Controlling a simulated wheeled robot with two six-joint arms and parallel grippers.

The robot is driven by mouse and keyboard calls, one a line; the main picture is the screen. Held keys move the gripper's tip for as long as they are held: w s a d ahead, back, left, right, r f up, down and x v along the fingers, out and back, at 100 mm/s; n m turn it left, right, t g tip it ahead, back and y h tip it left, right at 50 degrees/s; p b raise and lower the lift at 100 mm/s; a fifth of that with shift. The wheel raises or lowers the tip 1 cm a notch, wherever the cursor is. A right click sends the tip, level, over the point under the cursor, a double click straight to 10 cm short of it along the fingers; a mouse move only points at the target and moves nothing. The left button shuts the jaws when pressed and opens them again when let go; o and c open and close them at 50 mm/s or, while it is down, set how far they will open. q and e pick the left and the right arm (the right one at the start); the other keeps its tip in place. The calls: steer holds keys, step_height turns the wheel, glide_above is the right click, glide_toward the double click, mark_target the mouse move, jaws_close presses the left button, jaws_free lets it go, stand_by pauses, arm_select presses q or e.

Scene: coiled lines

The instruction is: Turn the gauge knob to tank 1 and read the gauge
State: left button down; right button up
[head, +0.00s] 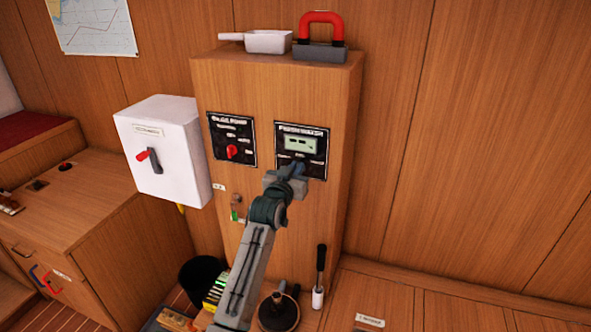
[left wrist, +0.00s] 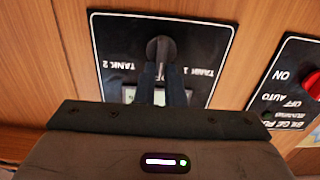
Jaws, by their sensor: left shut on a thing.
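The black gauge panel (head: 320,130) is on the front of the wooden cabinet. Its pale display (head: 301,144) shows, but the reading is too small to tell. My left gripper (head: 294,171) is at the panel's lower edge and hides the knob in the head view. In the left wrist view the panel (left wrist: 110,32) appears upside down, with TANK 2 left and TANK 1 right. There the dark round knob (left wrist: 160,46) sits between the labels, and my left gripper (left wrist: 161,75) is shut on it. The knob's pointing direction is hard to tell. My right gripper is not in view.
Left of the gauge is a bilge pump panel (head: 232,139) with a red switch; it also shows in the left wrist view (left wrist: 290,75). A white switch box (head: 160,180) juts out further left. A dustpan (head: 268,41) and red-handled block (head: 320,50) sit on top.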

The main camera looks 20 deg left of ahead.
arm_select(q)
steer(key=shift+a+r+n+p, duration=0.1)
steer(key=shift+a+n+p, duration=0.1)
steer(key=shift+n+p, duration=0.7)
steer(key=shift+a+n+p, duration=0.1)
steer(key=shift+n+p, duration=0.3)
steer(key=shift+n, duration=0.6)
steer(key=shift+a+f+n+p, duration=0.2)
steer(key=shift+n+p, duration=0.5)
steer(key=shift+n, duration=0.6)
steer(key=shift+a+f+n+p, duration=0.15)
steer(key=shift+n+p, duration=0.55)
steer(key=shift+n, duration=0.6)
